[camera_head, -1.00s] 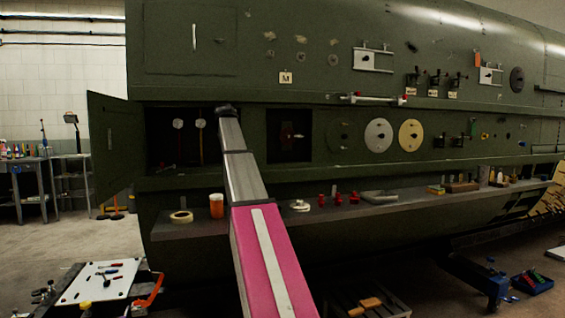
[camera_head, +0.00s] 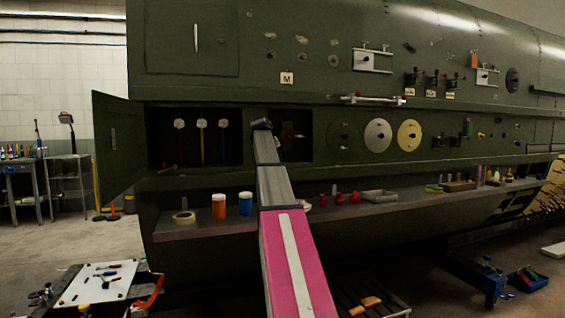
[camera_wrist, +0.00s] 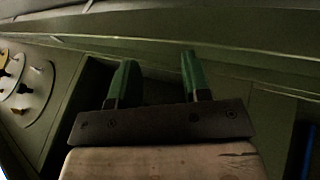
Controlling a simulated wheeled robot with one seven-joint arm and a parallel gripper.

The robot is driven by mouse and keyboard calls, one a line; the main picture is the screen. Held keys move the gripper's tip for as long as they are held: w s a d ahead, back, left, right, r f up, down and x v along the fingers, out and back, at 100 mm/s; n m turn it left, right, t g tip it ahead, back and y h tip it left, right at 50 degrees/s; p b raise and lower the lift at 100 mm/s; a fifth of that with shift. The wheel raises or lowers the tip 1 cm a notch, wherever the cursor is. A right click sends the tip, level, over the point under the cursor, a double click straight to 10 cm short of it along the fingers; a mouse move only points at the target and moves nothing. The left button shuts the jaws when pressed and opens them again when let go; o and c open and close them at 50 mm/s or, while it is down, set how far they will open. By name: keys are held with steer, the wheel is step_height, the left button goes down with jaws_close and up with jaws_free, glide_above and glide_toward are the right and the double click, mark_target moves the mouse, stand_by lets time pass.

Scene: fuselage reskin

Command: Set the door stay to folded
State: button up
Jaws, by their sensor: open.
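A pale rod with a red end (camera_head: 372,100) lies level along the ledge above the round plates; it may be the door stay, but I cannot tell for sure. A small dark and red fitting (camera_head: 168,168) sits at the lower left edge of the open bay, by the open door (camera_head: 120,145). My gripper (camera_head: 261,124) is in front of the fuselage between the two dark bays, left of the rod. In the wrist view its two green fingers (camera_wrist: 156,75) stand apart with nothing between them, facing a dark recess and a green ledge.
A white-topped cart (camera_head: 98,284) stands at lower left.

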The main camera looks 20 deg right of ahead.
steer(key=shift+s+d+f, duration=0.15)
steer(key=shift+s+d, duration=0.05)
steer(key=shift+d, duration=0.4)
steer(key=shift+s+d+f, duration=0.15)
steer(key=shift+s+d, duration=0.05)
steer(key=shift+d, duration=0.4)
steer(key=a+r+n+y, duration=0.2)
steer(key=a+r, duration=0.2)
steer(key=a, duration=1.2)
steer(key=a+r+n+t+y, duration=0.1)
steer(key=a+r+n+y, duration=0.2)
steer(key=a, duration=1.2)
steer(key=a+r+n+y, duration=0.2)
steer(key=a+r, duration=0.3)
steer(key=a, duration=1.1)
steer(key=shift+m, duration=0.3)
steer(key=x, duration=1)
steer(key=shift+w+f, duration=0.25)
steer(key=shift+w, duration=0.15)
jaws_close()
